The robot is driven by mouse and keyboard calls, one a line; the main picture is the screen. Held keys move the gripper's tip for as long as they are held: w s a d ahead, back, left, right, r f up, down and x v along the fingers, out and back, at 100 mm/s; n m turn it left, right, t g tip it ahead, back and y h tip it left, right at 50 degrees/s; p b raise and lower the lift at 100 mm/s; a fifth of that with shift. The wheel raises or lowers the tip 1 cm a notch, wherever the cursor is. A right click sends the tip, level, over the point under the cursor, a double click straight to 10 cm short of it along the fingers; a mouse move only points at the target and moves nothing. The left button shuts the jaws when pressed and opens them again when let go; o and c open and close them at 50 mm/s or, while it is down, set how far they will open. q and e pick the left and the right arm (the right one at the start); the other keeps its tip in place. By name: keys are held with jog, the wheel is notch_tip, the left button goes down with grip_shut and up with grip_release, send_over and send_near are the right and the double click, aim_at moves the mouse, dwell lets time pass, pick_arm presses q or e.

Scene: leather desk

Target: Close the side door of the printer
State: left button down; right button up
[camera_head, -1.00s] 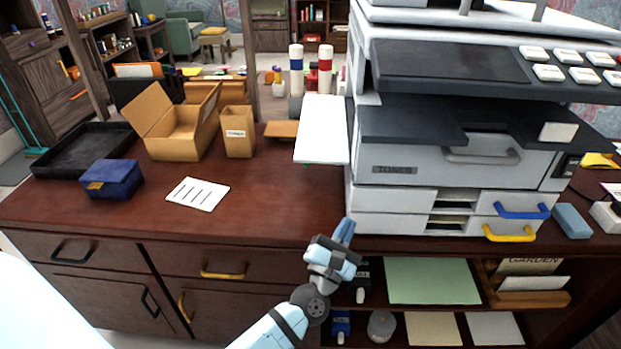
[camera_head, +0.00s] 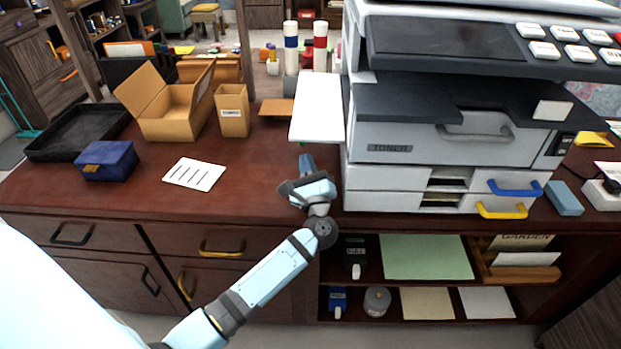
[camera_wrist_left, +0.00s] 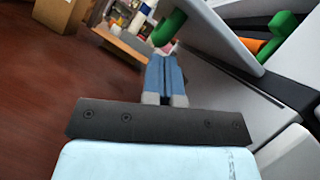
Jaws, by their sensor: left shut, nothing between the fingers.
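The printer (camera_head: 400,175) stands on the desk at the right in the head view. Its white side door (camera_head: 317,108) sticks out from its left side, open. In the left wrist view the door (camera_wrist_left: 225,28) is at the upper right, with a green handle (camera_wrist_left: 170,27) on its near face. My left gripper (camera_head: 306,163) is shut and empty, left of the printer and just in front of the door, apart from it. Its fingers (camera_wrist_left: 165,78) point toward the gap near the handle. My right gripper is not in view.
A white lined card (camera_head: 194,174), a blue box (camera_head: 107,161), an open cardboard box (camera_head: 170,110) and a black tray (camera_head: 75,135) lie to the left.

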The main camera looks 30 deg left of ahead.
pick_arm(q)
jog(key=shift+x, duration=0.8)
